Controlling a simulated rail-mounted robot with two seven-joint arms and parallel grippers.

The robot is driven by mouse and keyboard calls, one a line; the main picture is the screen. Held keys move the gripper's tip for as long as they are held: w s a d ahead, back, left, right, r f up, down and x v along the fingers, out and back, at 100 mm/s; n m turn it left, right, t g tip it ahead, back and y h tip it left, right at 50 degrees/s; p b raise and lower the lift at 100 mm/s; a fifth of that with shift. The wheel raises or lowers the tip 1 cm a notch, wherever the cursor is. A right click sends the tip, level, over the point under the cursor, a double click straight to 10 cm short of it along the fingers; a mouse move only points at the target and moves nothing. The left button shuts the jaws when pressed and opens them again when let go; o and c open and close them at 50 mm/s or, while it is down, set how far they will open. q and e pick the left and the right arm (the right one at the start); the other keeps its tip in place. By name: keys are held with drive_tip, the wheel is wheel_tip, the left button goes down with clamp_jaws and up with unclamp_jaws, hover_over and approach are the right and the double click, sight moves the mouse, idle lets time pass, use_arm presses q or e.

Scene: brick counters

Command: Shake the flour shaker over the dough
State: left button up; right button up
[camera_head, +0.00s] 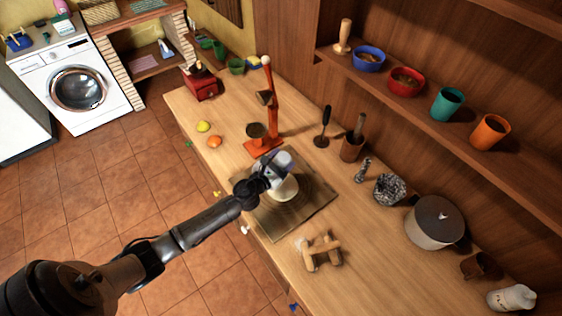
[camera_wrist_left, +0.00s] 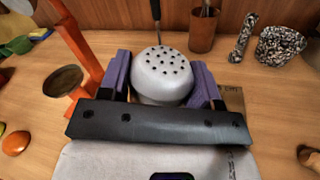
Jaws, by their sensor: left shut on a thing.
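The flour shaker (camera_wrist_left: 163,82) has a grey domed top with several dark holes. It sits between the purple fingers of my left gripper (camera_wrist_left: 158,70) in the wrist view. In the head view my left gripper (camera_head: 272,172) is shut on the shaker (camera_head: 283,160) above the board. A pale rounded mass that looks like the dough (camera_head: 286,190) lies just below the shaker on the wooden board (camera_head: 305,218). The gripper and shaker hide part of it. I cannot tell the shaker's exact tilt. My right gripper is not in view.
An orange stand (camera_head: 270,105) rises behind the board. A wooden object (camera_head: 320,251) lies in front of it. A lemon (camera_head: 203,126) and an orange (camera_head: 214,141) lie left.

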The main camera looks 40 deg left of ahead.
use_arm(q)
drive_tip(key=shift+a+f+m, duration=0.25)
drive_tip(key=shift+f+m, duration=0.05)
drive_tip(key=shift+f, duration=0.3)
drive_tip(key=shift+s+a+f+m+b, duration=0.1)
drive_tip(key=shift+f+m+b, duration=0.3)
drive_tip(key=shift+m+b, duration=0.1)
drive_tip(key=f+m+b, duration=0.1)
drive_tip(key=m, duration=0.2)
drive_tip(key=a+f+m+b, duration=0.1)
drive_tip(key=f+m+b, duration=0.1)
drive_tip(key=m, duration=0.1)
drive_tip(key=shift+a+f+m, duration=0.15)
drive_tip(key=shift+f+m, duration=0.15)
drive_tip(key=shift+m, duration=0.5)
drive_tip(key=m, duration=0.1)
drive_tip(key=f+m, duration=0.1)
drive_tip(key=m, duration=0.1)
drive_tip(key=shift+a+f+m, duration=0.1)
drive_tip(key=shift+f+m, duration=0.25)
drive_tip(key=shift+m, duration=0.85)
drive_tip(key=shift+f+m+p, duration=0.3)
drive_tip(key=shift+f+m, duration=0.05)
drive_tip(key=shift+m, duration=0.25)
drive_tip(key=shift+r, duration=0.1)
